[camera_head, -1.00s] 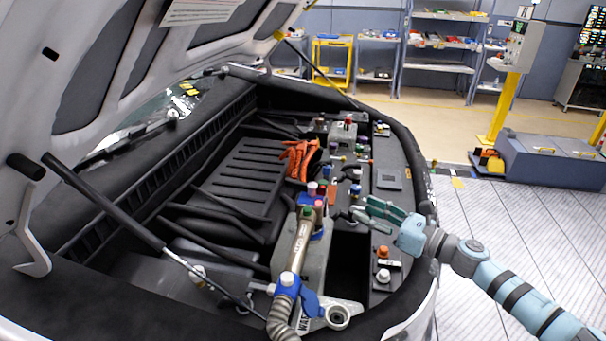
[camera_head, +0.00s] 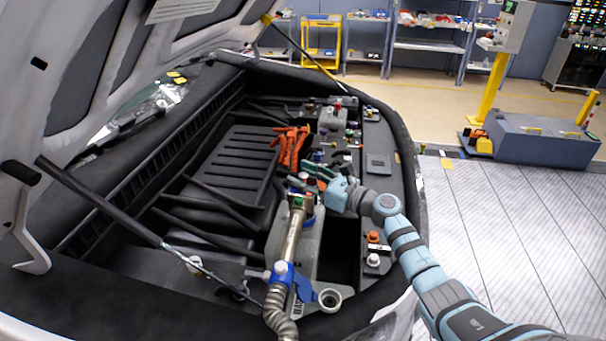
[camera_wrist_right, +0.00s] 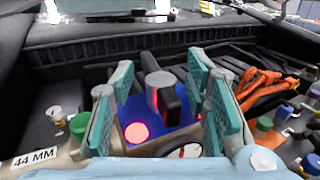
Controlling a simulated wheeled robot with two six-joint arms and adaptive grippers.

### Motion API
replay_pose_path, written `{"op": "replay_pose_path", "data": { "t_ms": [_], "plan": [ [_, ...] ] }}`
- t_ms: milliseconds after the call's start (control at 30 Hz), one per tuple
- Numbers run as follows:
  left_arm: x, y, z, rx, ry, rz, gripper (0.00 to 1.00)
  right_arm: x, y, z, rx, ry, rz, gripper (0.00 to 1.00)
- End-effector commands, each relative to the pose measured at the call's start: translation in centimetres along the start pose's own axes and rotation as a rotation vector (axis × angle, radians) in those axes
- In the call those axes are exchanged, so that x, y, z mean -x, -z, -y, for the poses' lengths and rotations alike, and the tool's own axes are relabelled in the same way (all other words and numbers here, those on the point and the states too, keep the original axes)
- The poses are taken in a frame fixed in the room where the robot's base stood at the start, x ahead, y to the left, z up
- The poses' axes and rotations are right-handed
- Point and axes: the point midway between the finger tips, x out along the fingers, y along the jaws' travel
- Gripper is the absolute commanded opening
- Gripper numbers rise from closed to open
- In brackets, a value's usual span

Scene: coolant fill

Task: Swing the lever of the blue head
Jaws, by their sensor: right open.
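The blue head (camera_wrist_right: 178,134) shows in the right wrist view, with a glowing red disc on its face and a round gauge at its lower edge. Its dark lever (camera_wrist_right: 171,101), beside a grey round cap, stands up between the fingers of my right gripper (camera_wrist_right: 160,82). The fingers are open on either side, with gaps to the lever. In the head view my right gripper (camera_head: 313,176) reaches in from the right over the top end of the metal filler tube (camera_head: 292,237). There it hides most of the blue head. My left gripper is not in view.
A blue clamp (camera_head: 282,272) sits on the hose near an open filler neck (camera_head: 330,298). A prop rod (camera_head: 110,204) crosses the left side under the raised hood. Several coloured caps stand around.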

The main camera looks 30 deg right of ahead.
Motion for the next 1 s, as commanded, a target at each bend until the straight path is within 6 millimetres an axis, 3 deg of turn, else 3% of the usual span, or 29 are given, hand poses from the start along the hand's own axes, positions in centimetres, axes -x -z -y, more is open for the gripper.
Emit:
{"op": "replay_pose_path", "data": {
  "t_ms": [267,567,1000],
  "plan": [
    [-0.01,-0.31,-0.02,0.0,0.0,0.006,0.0,-0.35,0.05,-0.07,-0.001,-0.002,0.0,0.42],
    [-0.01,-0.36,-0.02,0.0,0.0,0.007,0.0,-0.32,0.03,-0.06,-0.001,-0.001,0.0,0.0],
    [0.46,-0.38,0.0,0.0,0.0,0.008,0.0,-1.0,-0.11,-0.63,-0.002,0.01,0.001,0.0]
  ]
}}
